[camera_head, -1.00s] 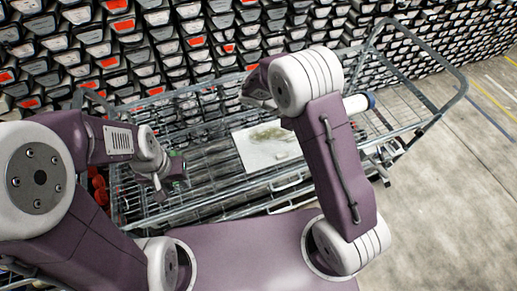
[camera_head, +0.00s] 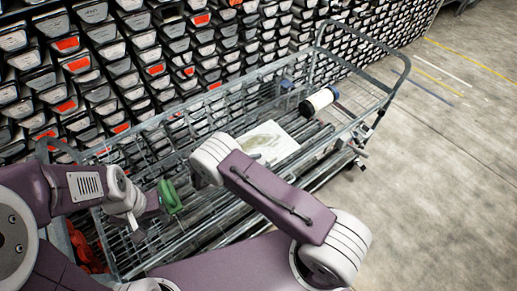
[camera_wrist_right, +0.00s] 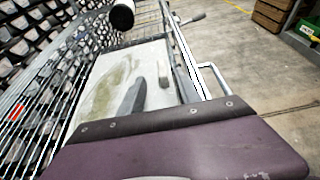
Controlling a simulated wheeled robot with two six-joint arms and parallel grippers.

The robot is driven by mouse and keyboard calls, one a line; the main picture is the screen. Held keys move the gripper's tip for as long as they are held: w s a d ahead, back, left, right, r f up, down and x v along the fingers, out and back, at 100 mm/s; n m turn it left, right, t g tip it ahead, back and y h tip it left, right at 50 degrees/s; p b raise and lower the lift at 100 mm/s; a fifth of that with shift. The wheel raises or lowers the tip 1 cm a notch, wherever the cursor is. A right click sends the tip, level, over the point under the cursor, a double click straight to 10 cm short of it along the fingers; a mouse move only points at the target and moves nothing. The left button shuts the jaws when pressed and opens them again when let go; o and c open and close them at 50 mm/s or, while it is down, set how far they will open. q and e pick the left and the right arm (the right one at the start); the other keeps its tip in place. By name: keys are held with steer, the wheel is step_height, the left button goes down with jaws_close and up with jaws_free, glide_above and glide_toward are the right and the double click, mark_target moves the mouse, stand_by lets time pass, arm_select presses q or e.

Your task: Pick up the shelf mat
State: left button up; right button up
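The shelf mat is most likely the pale flat sheet with a greenish-brown stain (camera_head: 268,142), lying on bars in the wire cart. It fills the middle of the right wrist view (camera_wrist_right: 112,72), with a dark grey shape and a small pale piece over it; I cannot tell whether these are my fingers. My right arm reaches over the cart left of the sheet; its gripper is hidden in the head view, and its purple housing crosses the bottom of the wrist view. My left gripper (camera_head: 150,205) is over the cart's left end, near a green looped item (camera_head: 170,196); its fingers are unclear.
The wire cart (camera_head: 397,68) has raised metal rails around it. A white roll with dark ends (camera_head: 320,100) lies right of the sheet. Stacked bins (camera_head: 150,50) stand close behind the cart. Red items (camera_head: 88,245) lie at its left end.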

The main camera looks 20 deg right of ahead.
mark_target(270, 159)
steer(key=shift+d, duration=0.3)
steer(key=p+x, duration=0.1)
steer(key=x, duration=0.3)
steer(key=shift+s+d+r+p, duration=0.15)
steer(key=shift+d+p, duration=0.05)
steer(key=shift+p, duration=0.2)
steer(key=shift+d+f, duration=0.3)
steer(key=shift+d, duration=0.1)
jaws_close()
stand_by(0.3)
